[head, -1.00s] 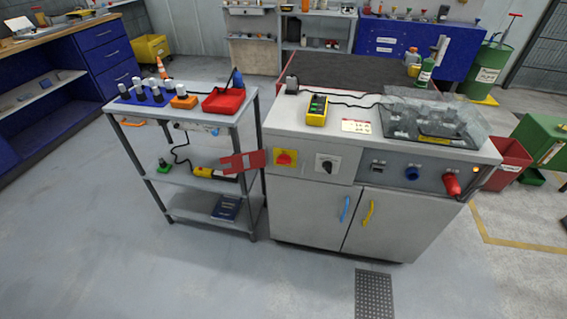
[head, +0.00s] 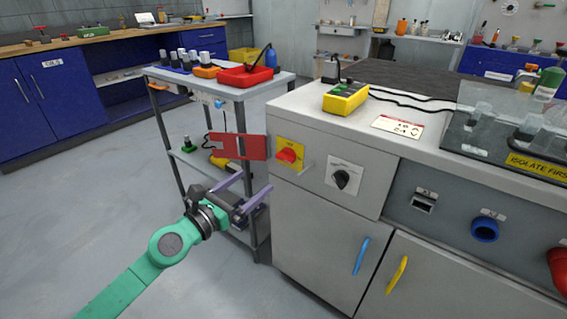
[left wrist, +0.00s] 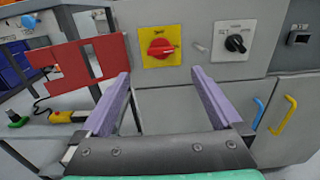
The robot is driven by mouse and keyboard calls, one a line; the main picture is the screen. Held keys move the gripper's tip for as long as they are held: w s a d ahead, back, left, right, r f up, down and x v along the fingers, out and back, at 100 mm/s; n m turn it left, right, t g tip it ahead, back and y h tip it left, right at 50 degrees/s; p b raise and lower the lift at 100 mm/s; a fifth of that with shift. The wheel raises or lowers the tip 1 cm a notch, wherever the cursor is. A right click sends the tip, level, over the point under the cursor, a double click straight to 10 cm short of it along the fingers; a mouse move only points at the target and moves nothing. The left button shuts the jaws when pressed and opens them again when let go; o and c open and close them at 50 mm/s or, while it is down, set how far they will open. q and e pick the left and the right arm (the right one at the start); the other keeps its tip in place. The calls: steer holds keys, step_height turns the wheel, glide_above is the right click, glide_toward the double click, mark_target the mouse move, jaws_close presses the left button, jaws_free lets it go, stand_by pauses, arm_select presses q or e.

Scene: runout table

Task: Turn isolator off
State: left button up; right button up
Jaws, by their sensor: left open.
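The isolator is a red rotary knob (head: 289,155) on a yellow plate, on the upper left of the grey cabinet's front. In the left wrist view the red knob (left wrist: 161,48) is near the top middle, its grip lying roughly level. The plate's lettering is too small to read. My left gripper (head: 254,184) is open and empty, below and to the left of the isolator in the head view. In the left wrist view its two purple fingers (left wrist: 160,75) stand apart below the knob, not touching it. My right gripper is not in view.
A black rotary switch (head: 342,179) on a white plate sits right of the isolator. A red slotted plate (head: 240,147) juts out just left of it. A small grey peg (left wrist: 201,47) sits between both switches. A shelf trolley (head: 160,73) stands at the left.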

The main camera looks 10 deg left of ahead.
arm_select(q)
steer(key=p, duration=0.1)
glide_toward(283, 159)
steer(key=x, duration=0.8)
steer(key=shift+w, duration=0.1)
steer(key=shift+w+d+f, duration=0.1)
steer(key=shift+w+d, duration=0.1)
steer(key=shift+w, duration=0.15)
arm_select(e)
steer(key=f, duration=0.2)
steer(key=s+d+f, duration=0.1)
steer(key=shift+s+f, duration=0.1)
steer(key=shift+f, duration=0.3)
arm_select(q)
steer(key=c, duration=1.4)
